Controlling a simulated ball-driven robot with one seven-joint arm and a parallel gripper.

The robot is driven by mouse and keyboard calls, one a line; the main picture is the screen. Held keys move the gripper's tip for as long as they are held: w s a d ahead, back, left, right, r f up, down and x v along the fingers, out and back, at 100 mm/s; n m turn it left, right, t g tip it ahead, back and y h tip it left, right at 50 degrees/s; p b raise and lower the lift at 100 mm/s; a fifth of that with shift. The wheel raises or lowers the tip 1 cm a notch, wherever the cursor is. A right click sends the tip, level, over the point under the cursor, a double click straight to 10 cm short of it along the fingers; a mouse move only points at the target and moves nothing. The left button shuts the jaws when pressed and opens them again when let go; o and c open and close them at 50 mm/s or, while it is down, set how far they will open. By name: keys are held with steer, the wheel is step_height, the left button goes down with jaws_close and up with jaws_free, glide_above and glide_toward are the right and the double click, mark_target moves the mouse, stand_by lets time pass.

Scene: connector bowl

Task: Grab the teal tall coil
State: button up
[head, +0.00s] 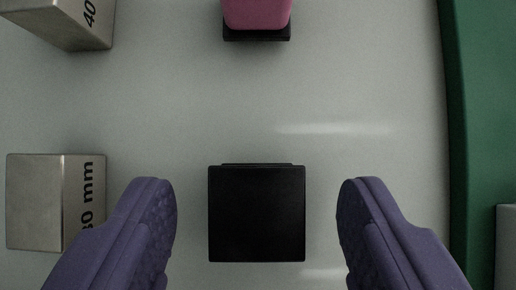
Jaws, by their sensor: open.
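My gripper (256,224) is open, with its two purple fingers at the lower left and lower right. A black square block (256,213), seen from straight above, lies between the fingers with a gap on each side. No teal surface shows, and I cannot tell whether this black block is the top of the teal tall coil. A pink piece (257,12) on a black base is at the top middle, cut off by the picture edge.
Two metal blocks with printed sizes stand on the left, one at the upper left (62,20) and one lower down (35,203) close to the left finger. A green band (490,110) runs down the right side. The pale floor (200,110) is clear between them.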

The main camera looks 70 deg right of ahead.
steer(key=shift+x, duration=1.2)
steer(key=shift+r, duration=0.1)
steer(key=c, duration=1)
